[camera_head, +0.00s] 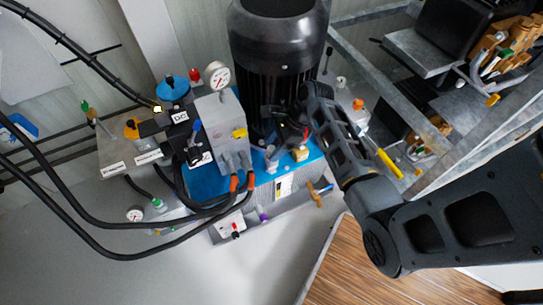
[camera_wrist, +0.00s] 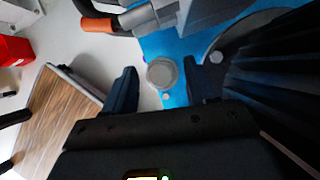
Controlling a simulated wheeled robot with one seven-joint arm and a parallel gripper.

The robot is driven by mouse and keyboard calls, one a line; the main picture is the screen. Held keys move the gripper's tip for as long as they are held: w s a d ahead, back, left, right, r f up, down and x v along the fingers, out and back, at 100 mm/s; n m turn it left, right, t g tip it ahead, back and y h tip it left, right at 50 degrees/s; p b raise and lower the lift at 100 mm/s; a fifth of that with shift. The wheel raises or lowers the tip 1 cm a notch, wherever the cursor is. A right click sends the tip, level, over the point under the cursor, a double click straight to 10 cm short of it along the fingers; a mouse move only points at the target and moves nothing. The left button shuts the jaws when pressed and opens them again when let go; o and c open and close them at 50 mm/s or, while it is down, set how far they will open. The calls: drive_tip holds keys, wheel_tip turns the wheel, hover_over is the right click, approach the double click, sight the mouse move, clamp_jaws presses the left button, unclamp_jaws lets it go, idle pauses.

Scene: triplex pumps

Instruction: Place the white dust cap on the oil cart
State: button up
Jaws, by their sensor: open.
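My gripper (camera_wrist: 157,82) is open, its two dark fingers apart. A round, pale grey-white cap (camera_wrist: 162,73), which looks like the dust cap, shows in the gap between the fingertips, over the blue pump base. I cannot tell how far below the fingertips it is. In the head view a small pale cylinder (camera_head: 271,155) stands on the blue base beside the black motor, just below my gripper, which is partly hidden by my arm. A wood-topped surface, likely the oil cart (camera_head: 350,270), is at the lower right; it also shows at left in the wrist view (camera_wrist: 58,120).
The tall black motor (camera_head: 278,60) stands close to my gripper. Left of it is the grey pump block (camera_head: 222,130) with gauge, valves and orange-ended hoses. Black hoses (camera_head: 120,228) loop at left. A metal frame (camera_head: 375,85) stands at right. The wood top looks clear where visible.

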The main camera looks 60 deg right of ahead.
drive_tip(key=shift+w+a+f, duration=0.25)
drive_tip(key=shift+f, duration=0.4)
clamp_jaws()
